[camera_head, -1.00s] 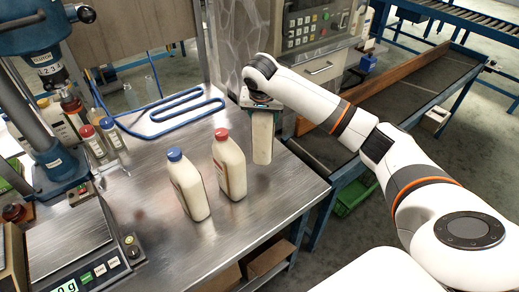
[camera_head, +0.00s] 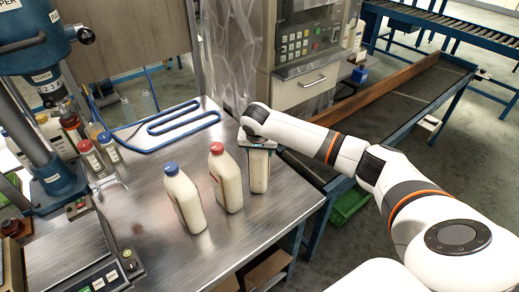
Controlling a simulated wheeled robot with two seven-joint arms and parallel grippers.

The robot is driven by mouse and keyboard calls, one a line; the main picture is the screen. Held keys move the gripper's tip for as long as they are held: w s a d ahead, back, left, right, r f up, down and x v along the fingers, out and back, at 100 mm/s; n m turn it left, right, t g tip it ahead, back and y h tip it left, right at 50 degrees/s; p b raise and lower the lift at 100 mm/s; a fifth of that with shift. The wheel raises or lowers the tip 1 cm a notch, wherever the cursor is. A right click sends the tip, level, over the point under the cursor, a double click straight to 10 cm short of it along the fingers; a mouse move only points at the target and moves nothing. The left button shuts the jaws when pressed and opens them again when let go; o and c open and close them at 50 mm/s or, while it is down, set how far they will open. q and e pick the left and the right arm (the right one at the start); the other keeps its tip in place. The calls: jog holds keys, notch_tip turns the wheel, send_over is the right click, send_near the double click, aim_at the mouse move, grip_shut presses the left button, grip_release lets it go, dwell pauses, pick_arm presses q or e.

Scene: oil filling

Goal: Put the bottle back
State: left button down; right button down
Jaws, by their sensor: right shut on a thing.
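My right gripper (camera_head: 258,147) is shut on a white bottle (camera_head: 259,173), gripping it at the top from above. The bottle is upright at the right side of the metal table (camera_head: 240,228). Its base looks to be at or very near the table top; I cannot tell if it touches. Its cap is hidden by the gripper. A red-capped white bottle (camera_head: 226,180) stands just left of it, and a blue-capped white bottle (camera_head: 185,202) stands further left and nearer. My left gripper is not in view.
A drill press (camera_head: 36,75) and a scale (camera_head: 72,255) are at the left. A blue bent tube (camera_head: 165,125) lies at the back of the table. Small bottles (camera_head: 98,152) stand near the press. A control machine (camera_head: 307,50) is behind. The front middle of the table is clear.

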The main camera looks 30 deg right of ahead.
jog(key=c, duration=0.9)
grip_release()
jog(key=shift+f, duration=0.1)
jog(key=o, duration=0.4)
jog(key=shift+s, duration=0.1)
jog(key=b+v, duration=0.1)
jog(key=v, duration=1.1)
jog(key=shift+a, duration=0.1)
